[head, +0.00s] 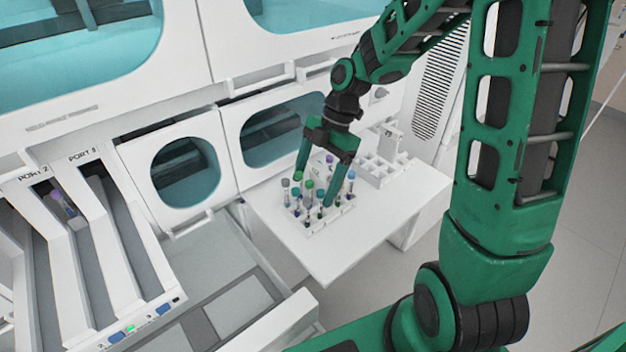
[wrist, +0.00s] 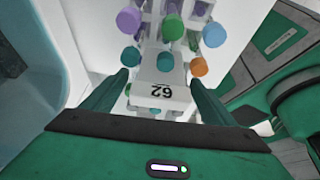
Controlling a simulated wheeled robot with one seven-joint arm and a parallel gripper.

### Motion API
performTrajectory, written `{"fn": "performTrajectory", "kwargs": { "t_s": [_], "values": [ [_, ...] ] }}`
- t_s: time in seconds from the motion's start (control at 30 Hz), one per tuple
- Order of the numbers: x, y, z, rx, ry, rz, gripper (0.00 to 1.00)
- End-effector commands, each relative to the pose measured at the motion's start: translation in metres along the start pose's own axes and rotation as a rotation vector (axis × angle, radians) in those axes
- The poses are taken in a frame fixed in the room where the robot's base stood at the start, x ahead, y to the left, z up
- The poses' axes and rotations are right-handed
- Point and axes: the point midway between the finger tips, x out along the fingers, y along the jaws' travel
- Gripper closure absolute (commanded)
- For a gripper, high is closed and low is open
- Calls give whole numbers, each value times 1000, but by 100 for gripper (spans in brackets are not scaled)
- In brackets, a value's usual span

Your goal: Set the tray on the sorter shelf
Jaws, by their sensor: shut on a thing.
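My fingers hide part of the tray.
Another white rack (head: 382,168) stands on the shelf behind and right of the tray. White cabinet walls with teal windows (head: 283,132) rise close behind. Sloped port channels (head: 85,235), one holding a purple-capped tube (head: 62,203), are at left. The shelf's front and right are bare.

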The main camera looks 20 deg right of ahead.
Motion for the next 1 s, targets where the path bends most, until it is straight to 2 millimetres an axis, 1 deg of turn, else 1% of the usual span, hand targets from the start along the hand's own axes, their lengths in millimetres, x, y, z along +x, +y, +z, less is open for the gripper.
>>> {"fn": "performTrajectory", "kwargs": {
  "t_s": [0.73,0.77,0.8,0.83,0.87,1.0],
  "values": [
    [6,0,3,-1,0,0,47],
    [6,0,3,-1,0,0,18],
    [6,0,3,0,0,0,9],
    [6,0,3,0,0,0,1],
    [6,0,3,0,0,0,0],
    [6,0,3,0,0,0,0]
  ]
}}
